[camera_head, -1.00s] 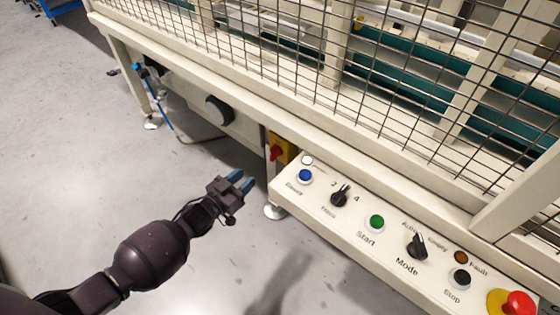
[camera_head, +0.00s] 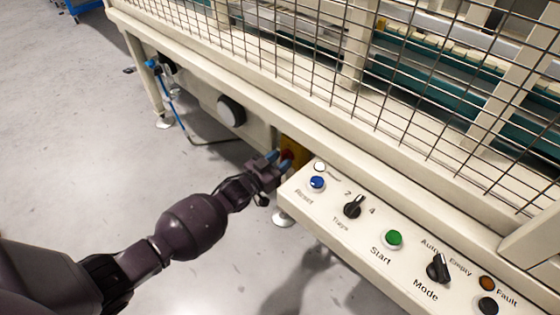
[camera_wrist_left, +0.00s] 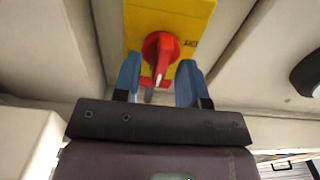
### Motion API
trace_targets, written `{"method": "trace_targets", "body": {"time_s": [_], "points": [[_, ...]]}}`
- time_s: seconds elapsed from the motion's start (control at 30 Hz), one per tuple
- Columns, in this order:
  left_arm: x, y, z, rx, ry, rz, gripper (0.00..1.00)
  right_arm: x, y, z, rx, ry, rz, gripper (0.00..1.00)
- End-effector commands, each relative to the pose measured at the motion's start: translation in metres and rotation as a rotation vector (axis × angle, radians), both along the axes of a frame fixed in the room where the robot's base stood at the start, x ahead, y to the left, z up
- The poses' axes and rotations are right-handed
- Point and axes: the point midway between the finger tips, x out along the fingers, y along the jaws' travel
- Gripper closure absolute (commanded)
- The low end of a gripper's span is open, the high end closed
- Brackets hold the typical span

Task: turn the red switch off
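The red switch (camera_wrist_left: 160,54) is a rotary knob on a yellow plate (camera_wrist_left: 196,14), mounted on the machine's side under the frame. In the head view the red switch (camera_head: 287,156) is mostly hidden by my left gripper, and the yellow plate (camera_head: 298,149) shows behind it. My left gripper (camera_head: 281,159) is at the switch. In the left wrist view its two blue fingers (camera_wrist_left: 158,80) are apart, one on each side of the knob's lower part, with gaps visible. The knob's handle points downward, slightly tilted. My right gripper is not in view.
The control panel (camera_head: 330,213) juts out just right of my left gripper, with blue, green and black controls. A wire mesh guard (camera_head: 300,50) stands above. Open floor (camera_head: 80,150) lies left.

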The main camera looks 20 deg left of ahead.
Motion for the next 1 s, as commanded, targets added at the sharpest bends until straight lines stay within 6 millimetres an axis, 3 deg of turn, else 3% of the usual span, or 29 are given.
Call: {"method": "trace_targets", "body": {"time_s": [0.23, 0.5, 1.0], "points": [[0.001, -0.0002, 0.0006, 0.0, 0.0, 0.0, 0.62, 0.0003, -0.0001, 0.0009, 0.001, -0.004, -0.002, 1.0], [0.0007, -0.0001, 0.0004, 0.0, 0.0, 0.0, 1.0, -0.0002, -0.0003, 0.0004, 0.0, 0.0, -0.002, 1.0], [0.0013, 0.0006, 0.0015, -0.094, 0.034, 0.001, 1.0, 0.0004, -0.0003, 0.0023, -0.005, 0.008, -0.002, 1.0]]}}
